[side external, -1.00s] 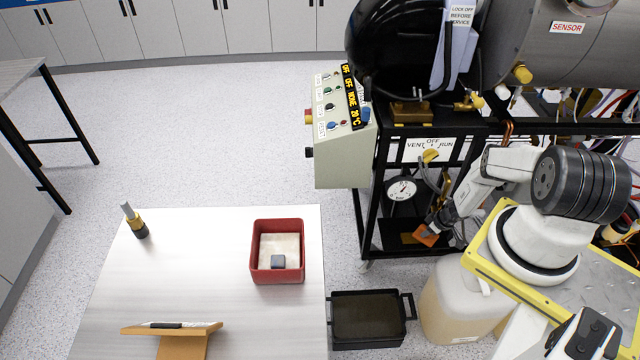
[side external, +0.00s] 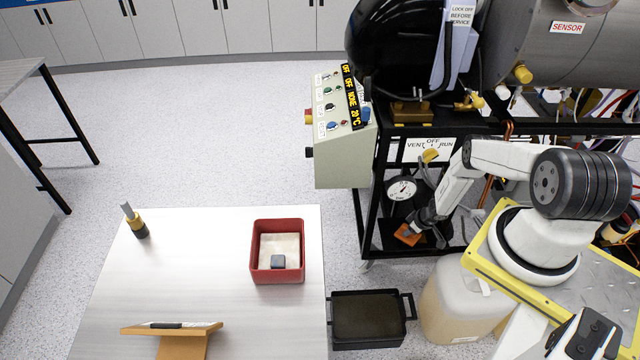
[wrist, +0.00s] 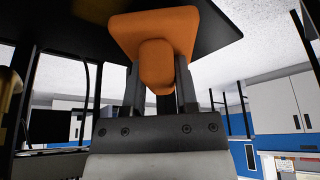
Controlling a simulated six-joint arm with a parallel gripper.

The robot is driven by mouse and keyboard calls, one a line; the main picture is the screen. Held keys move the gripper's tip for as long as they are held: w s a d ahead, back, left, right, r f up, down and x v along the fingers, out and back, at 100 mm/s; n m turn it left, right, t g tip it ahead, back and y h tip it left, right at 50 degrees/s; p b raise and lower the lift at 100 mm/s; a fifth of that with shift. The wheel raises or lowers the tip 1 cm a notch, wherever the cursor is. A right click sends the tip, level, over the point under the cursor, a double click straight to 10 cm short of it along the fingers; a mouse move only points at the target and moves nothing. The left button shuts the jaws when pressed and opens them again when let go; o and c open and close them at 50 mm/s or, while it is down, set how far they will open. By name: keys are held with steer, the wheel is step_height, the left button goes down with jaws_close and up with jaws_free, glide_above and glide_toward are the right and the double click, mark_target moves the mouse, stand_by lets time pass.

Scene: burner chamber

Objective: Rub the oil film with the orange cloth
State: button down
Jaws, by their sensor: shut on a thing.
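The orange cloth (side external: 408,234) shows at the tip of my gripper (side external: 415,229), low inside the black frame of the cart. In the wrist view my gripper (wrist: 160,90) is shut on the cloth's narrow grip part, and the cloth (wrist: 155,30) spreads out wide beyond the fingertips. The cloth is close to a dark flat plate (wrist: 100,22); I cannot tell whether they touch. A brownish oil film seen on the lower shelf earlier is hidden now by the cloth and gripper.
Cart posts (side external: 365,215), a pressure gauge (side external: 401,189) and a yellow-handled valve (side external: 430,156) stand close to the arm. A red bin (side external: 252,262) stands on the table (side external: 210,300).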

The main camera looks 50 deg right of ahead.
mark_target(398, 231)
steer(key=shift+w+a+f, duration=0.3)
steer(key=shift+w+a, duration=0.1)
steer(key=shift+w, duration=0.15)
steer(key=shift+w+a+f, duration=0.25)
steer(key=shift+w+a, duration=0.15)
steer(key=shift+w, duration=0.1)
steer(key=shift+w+d, duration=0.1)
steer(key=shift+w, duration=0.25)
steer(key=v, duration=0.3)
steer(key=shift+w, duration=0.15)
steer(key=shift+r, duration=2.75)
steer(key=shift+f, duration=0.2)
steer(key=shift+f, duration=0.15)
